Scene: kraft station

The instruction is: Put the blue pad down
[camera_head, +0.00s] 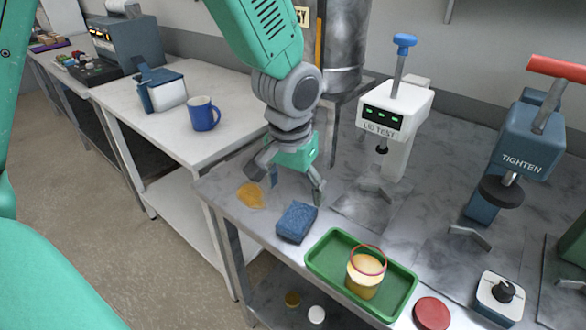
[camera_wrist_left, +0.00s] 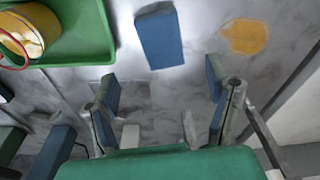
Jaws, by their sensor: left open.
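The blue pad (camera_head: 296,222) lies flat on the grey marbled table, between an orange-yellow spill (camera_head: 250,195) and a green tray. My left gripper (camera_head: 294,190) is above the table, just behind the pad in the head view, with its fingers spread and empty. In the left wrist view the pad (camera_wrist_left: 160,40) lies beyond the open fingertips (camera_wrist_left: 161,85), apart from them, with the spill (camera_wrist_left: 245,36) to its right. My right gripper does not show in either view.
The green tray (camera_head: 326,247) holds a yellow cup (camera_head: 364,278) with a red ring at its top. A red lid (camera_head: 432,313), a lid-test machine (camera_head: 394,122) and a tighten machine (camera_head: 527,140) stand to the right. A blue mug (camera_head: 203,114) stands on the left table.

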